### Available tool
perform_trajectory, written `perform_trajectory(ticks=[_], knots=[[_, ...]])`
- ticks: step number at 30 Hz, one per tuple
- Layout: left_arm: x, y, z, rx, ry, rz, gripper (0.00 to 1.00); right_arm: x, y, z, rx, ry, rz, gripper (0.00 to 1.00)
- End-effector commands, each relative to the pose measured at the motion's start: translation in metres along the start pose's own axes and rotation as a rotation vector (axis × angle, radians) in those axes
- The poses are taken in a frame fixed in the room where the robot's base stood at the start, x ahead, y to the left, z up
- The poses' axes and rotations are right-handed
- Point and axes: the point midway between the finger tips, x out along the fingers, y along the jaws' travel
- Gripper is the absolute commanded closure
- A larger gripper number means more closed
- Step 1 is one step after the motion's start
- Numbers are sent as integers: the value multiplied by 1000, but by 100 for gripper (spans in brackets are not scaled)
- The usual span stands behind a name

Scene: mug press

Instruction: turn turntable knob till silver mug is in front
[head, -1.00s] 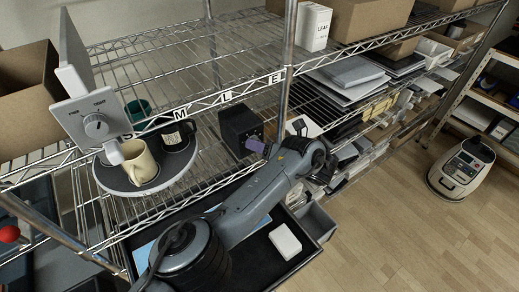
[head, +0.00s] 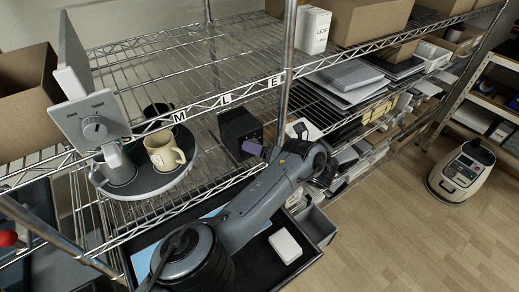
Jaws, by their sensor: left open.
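A round dark turntable (head: 148,187) sits on the wire shelf at left with several mugs on it. The silver-grey mug (head: 118,168) stands at its left front, partly covered by a light grey panel. The cream mug (head: 165,152) is to its right, with its handle to the right. A black mug (head: 154,112) is behind. A purple knob-like part (head: 252,147) sticks out of a black box (head: 238,130). My left gripper (head: 267,152) is open beside the purple part; whether they touch I cannot tell. My right gripper is not in view.
A wire shelf post (head: 288,45) rises behind my left arm. A dark tray with a white box (head: 285,246) lies below. Cartons and papers fill the right shelves.

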Motion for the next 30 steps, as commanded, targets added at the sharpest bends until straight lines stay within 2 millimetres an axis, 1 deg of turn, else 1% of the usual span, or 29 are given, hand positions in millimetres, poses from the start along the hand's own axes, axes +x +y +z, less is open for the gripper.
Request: perform_trajectory(ticks=[5,8,11,15,17,21,24,30], knots=[[-5,-1,0,0,-1,0,35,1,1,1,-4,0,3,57],[-14,-2,-1,-1,-1,-3,35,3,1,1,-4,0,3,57],[-28,-2,-1,-1,0,-4,35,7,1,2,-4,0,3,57],[-54,-4,-3,-1,-1,-6,35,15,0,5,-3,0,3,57],[-66,3,3,-1,-2,-2,35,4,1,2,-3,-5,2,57],[-87,4,3,0,0,0,35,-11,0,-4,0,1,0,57],[-94,4,3,-1,-1,3,35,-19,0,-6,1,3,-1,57],[-104,2,2,0,0,1,35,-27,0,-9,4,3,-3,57]])
